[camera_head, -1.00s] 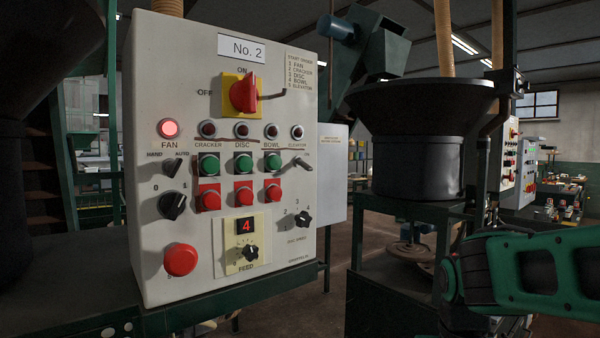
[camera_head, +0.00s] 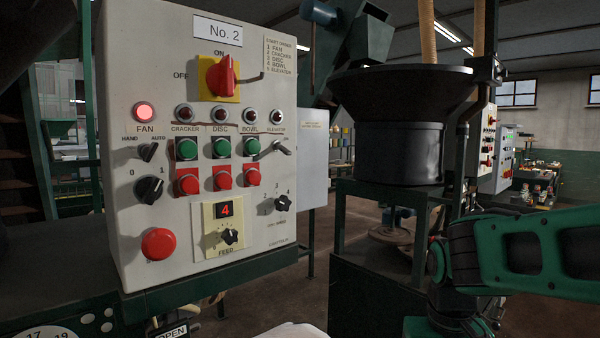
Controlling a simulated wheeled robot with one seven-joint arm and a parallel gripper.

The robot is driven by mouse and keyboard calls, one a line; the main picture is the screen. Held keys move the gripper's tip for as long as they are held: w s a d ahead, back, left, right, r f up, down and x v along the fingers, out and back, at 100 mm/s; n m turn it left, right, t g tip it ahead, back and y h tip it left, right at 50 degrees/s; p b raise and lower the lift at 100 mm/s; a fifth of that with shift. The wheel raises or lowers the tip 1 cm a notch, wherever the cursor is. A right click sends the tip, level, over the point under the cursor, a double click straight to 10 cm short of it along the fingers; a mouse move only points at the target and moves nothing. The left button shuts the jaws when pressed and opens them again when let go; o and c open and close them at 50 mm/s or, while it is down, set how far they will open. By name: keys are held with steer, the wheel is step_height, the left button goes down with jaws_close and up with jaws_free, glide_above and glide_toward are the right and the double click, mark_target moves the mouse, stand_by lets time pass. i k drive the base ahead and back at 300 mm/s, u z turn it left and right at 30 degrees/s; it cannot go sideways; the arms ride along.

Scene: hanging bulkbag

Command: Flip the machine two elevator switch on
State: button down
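The No. 2 control panel (camera_head: 290,225) is a pale grey box at the left, facing me. Its elevator switch (camera_head: 272,150) is a small metal lever at the panel's right side, below the ELEVATOR label and its unlit lamp (camera_head: 278,117). The lever lies slanted, and I cannot tell clearly which setting it is at. The fan lamp (camera_head: 144,112) glows red. My green and black arm shows at the lower right, apart from the panel. My gripper is not in view.
A red main switch (camera_head: 221,76) and a red mushroom button (camera_head: 158,244) stick out of the panel. A black hopper (camera_head: 400,140) on a green frame stands right of the panel. Open floor shows between them. A white rounded thing (camera_head: 292,331) shows at the bottom edge.

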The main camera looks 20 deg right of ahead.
mark_target(279, 145)
steer(key=z, duration=0.2)
steer(key=k, duration=1)
steer(key=u, duration=0.15)
